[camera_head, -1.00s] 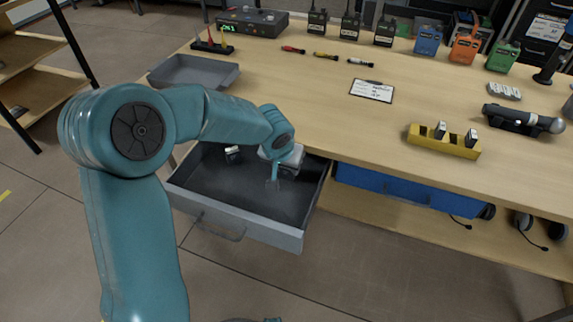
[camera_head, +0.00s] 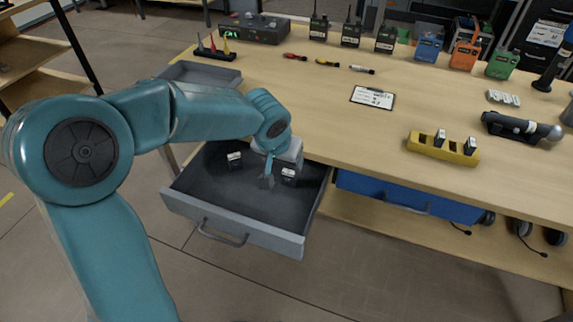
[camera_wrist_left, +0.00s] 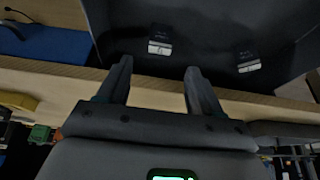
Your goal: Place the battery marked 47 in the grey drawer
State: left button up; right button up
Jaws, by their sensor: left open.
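The grey drawer (camera_head: 248,228) stands pulled out under the bench. Two dark batteries with white labels are in it: one at the left (camera_head: 235,159) and one at the right (camera_head: 289,176). They also show in the left wrist view, one (camera_wrist_left: 160,40) ahead of the fingers and one (camera_wrist_left: 248,62) off to the right. Their numbers are too small to read. My left gripper (camera_head: 268,181) is over the drawer beside the right battery, and its fingers (camera_wrist_left: 159,66) are apart with nothing between them. My right gripper is not in view.
A yellow holder (camera_head: 430,150) on the bench carries two more batteries (camera_head: 440,137) (camera_head: 470,146). A blue drawer (camera_head: 380,190) is to the right, under the bench top.

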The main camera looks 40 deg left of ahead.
pick_arm(q)
jog(key=v, duration=0.4)
dwell(0.6)
